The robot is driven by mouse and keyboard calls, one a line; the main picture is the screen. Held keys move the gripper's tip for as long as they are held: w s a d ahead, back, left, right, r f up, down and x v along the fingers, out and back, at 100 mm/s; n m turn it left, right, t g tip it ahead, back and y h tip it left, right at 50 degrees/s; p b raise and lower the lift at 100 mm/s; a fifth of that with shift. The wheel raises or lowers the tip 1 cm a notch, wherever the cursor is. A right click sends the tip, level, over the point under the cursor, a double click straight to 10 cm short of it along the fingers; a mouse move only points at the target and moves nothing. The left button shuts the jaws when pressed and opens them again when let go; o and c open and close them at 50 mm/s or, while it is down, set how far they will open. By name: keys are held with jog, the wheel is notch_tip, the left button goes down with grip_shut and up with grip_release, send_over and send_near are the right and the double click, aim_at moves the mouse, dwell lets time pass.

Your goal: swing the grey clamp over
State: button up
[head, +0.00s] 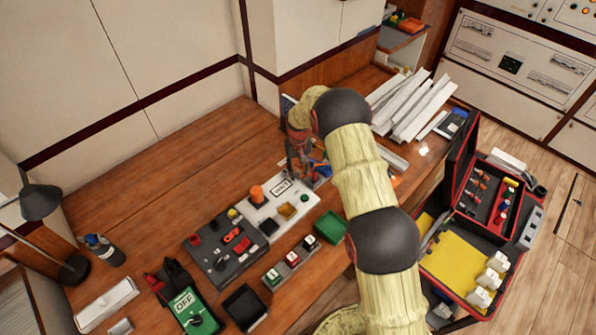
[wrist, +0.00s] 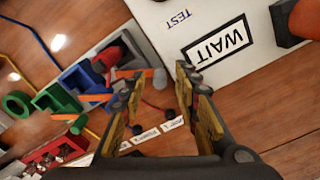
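My gripper (head: 303,168) is over the far end of the bench, beside the white WAIT board (head: 281,203). In the wrist view my gripper (wrist: 160,76) is open, its two fingers well apart. A small grey rounded piece (wrist: 160,78) shows between the fingertips, at the end of an orange bar (wrist: 128,73); I cannot tell if it is the grey clamp or whether a finger touches it. Next to it is a grey base (wrist: 113,45) with red, blue and green parts. In the head view my arm and gripper hide most of this spot.
The WAIT board (wrist: 200,25) lies close to the fingertips in the wrist view. A dark panel (head: 225,250), a green tray (head: 331,227) and a green OFF block (head: 190,310) stand nearer. Pale strips (head: 412,103) lie beyond my arm. The bench's left part is mostly clear.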

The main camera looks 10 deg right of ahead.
aim_at(298, 172)
notch_tip(298, 172, up, 12)
dwell(0.4)
jog(key=shift+f, duration=0.2)
